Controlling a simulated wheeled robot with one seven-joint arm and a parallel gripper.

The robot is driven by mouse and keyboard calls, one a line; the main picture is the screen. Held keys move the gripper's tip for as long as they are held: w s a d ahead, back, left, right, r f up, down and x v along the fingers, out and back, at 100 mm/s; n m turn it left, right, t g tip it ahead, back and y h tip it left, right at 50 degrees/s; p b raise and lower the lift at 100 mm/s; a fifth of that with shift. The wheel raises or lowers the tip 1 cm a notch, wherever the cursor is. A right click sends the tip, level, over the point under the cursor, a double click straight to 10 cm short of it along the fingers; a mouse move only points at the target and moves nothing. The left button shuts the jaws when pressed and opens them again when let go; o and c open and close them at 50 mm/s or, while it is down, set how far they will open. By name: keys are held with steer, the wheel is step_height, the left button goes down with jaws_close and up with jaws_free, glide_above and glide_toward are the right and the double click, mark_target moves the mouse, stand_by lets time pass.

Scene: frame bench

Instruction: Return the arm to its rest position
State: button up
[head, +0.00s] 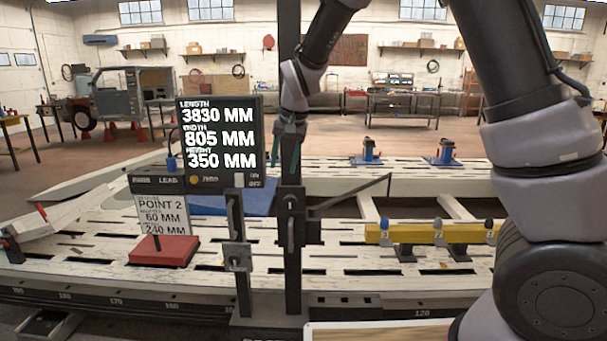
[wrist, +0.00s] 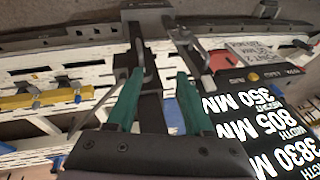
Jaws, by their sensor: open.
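My arm (head: 540,120) reaches in from the right side of the head view and bends down to my gripper (head: 290,155), which is beside the dark upright post (head: 290,222). In the wrist view my gripper (wrist: 160,76) shows two green fingers spread apart. Nothing is held between them. The post and its clamp parts show beyond the fingers there; whether the fingers touch the post I cannot tell.
A display board (head: 219,140) reading length, width and height stands close left of my gripper. A red block (head: 163,251) bears a "Point 2" card. Blue-and-red stands (head: 367,152) are behind.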

steer(key=s+d+r+m+t+y, duration=0.1)
steer(key=s+d+r, duration=0.3)
steer(key=d+r, duration=0.45)
steer(key=s+d+r+m, duration=0.1)
steer(key=s+d+r, duration=0.35)
steer(key=d, duration=0.65)
steer(key=s+d+r+t+h, duration=0.1)
steer(key=s+d+r+t, duration=0.2)
steer(key=s+d, duration=0.7)
steer(key=s, duration=0.4)
steer(key=shift+d+r+m, duration=0.2)
steer(key=shift+m, duration=0.2)
